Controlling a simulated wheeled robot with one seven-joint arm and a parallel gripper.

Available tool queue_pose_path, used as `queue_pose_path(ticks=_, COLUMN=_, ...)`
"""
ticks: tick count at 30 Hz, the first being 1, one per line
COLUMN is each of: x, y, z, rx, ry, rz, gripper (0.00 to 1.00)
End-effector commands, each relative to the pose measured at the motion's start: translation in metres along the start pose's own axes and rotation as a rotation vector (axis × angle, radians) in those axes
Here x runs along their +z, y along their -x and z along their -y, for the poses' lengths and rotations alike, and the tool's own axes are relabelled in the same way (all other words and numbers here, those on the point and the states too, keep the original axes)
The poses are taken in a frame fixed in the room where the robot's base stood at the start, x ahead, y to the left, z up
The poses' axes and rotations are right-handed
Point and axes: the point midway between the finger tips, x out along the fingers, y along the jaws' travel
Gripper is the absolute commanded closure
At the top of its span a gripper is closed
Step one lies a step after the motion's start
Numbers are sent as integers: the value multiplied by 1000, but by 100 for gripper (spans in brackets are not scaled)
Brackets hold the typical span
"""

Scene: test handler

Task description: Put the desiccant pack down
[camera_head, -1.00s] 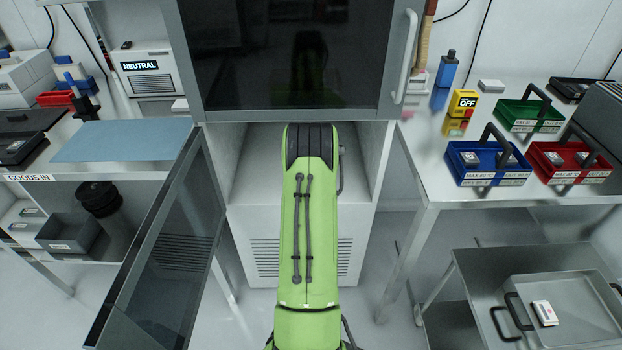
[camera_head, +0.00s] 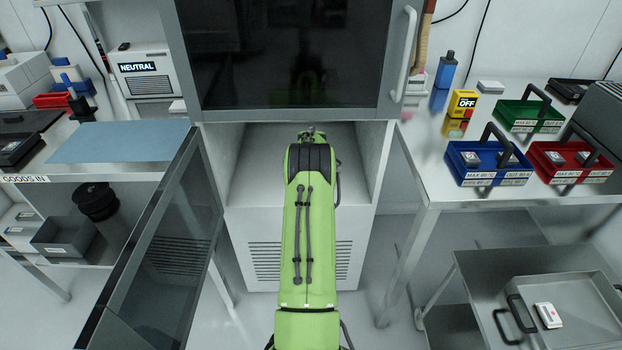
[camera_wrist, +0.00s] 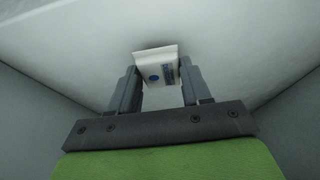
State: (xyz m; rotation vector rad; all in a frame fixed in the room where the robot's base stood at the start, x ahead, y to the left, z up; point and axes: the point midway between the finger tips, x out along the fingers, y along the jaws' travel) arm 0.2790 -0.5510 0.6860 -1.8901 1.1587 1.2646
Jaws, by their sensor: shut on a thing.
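The desiccant pack (camera_wrist: 157,69) is a small white packet with a blue dot and dark print, seen in the wrist view. My gripper (camera_wrist: 160,84) is shut on it, with one grey finger on each side. Behind the pack is a pale, plain surface; I cannot tell whether the pack touches it. In the head view my green arm reaches into the open white cabinet bay (camera_head: 255,165) below the dark glass door. The pack is hidden there behind the arm.
Grey side walls (camera_wrist: 290,115) stand close on both sides in the wrist view. An open glass panel (camera_head: 165,250) is at left of the bay. Blue (camera_head: 486,164), red (camera_head: 570,163) and green (camera_head: 530,116) carriers stand on the right bench. A grey tray (camera_head: 570,285) holds a white box.

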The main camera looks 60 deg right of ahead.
Motion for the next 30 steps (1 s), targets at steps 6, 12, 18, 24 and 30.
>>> queue_pose_path(ticks=6, x=1, y=-3, z=0, rx=0, ry=0, rz=0, gripper=48)
queue_pose_path(ticks=12, x=1, y=-3, z=0, rx=0, ry=0, rz=-1, gripper=27)
queue_pose_path(ticks=18, x=1, y=-2, z=0, rx=0, ry=0, rz=-1, gripper=27)
queue_pose_path(ticks=24, x=-3, y=28, z=0, rx=0, ry=0, rz=1, gripper=27)
queue_pose_path(ticks=30, x=33, y=38, z=0, rx=0, ry=0, rz=3, gripper=27)
